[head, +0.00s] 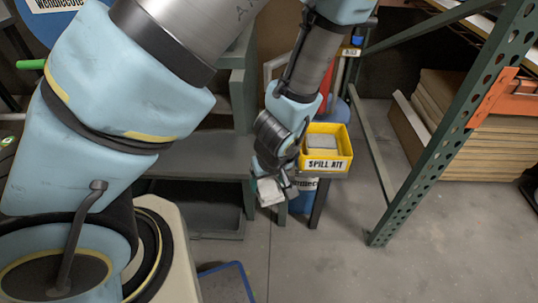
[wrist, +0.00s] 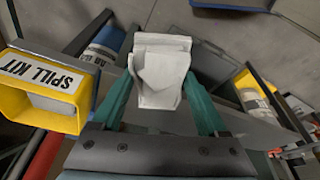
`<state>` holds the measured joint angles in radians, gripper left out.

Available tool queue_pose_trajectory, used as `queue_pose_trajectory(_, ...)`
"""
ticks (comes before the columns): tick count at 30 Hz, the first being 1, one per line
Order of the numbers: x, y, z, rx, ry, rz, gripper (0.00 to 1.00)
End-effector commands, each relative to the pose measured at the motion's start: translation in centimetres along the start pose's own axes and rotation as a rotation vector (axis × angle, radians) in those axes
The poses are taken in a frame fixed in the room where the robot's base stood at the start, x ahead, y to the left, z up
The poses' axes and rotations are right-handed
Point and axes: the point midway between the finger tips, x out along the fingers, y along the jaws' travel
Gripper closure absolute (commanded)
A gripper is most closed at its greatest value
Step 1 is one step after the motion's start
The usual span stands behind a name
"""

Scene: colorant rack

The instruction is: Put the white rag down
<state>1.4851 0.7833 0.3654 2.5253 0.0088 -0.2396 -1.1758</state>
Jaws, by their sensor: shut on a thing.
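The white rag (wrist: 160,72) is a folded white bundle held between the two green fingers of my gripper (wrist: 160,100) in the wrist view. In the head view the rag (head: 269,191) hangs at the end of my gripper (head: 272,180), beside the yellow spill kit bin. My gripper is shut on the rag and holds it in the air, with floor visible behind it. Part of the rag is hidden by my gripper in the head view.
The yellow spill kit bin (head: 328,165) holds a grey item and sits on a small stand right of my gripper. A dark grey shelf cart (head: 205,160) stands to the left. A green rack upright (head: 440,140) stands at the right. Concrete floor (head: 340,260) is clear in front.

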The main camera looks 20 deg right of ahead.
Motion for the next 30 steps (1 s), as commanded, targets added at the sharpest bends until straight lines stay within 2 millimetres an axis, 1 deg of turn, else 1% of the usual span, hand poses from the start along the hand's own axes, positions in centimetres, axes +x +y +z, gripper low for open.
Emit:
queue_pose_trajectory(1,0.9,0.3,-0.1,-0.001,0.002,0.006,0.94)
queue_pose_trajectory(14,1.0,0.2,-1.5,-0.006,-0.002,0.002,0.94)
queue_pose_trajectory(15,0.8,0.5,-2.7,-0.008,-0.002,-0.001,0.94)
queue_pose_trajectory(20,1.5,1.7,-5.7,-0.008,-0.003,-0.001,0.94)
queue_pose_trajectory(27,2.9,3.8,-11.0,-0.008,-0.002,-0.001,0.94)
queue_pose_trajectory(30,3.4,4.5,-12.7,-0.007,-0.002,-0.001,0.94)
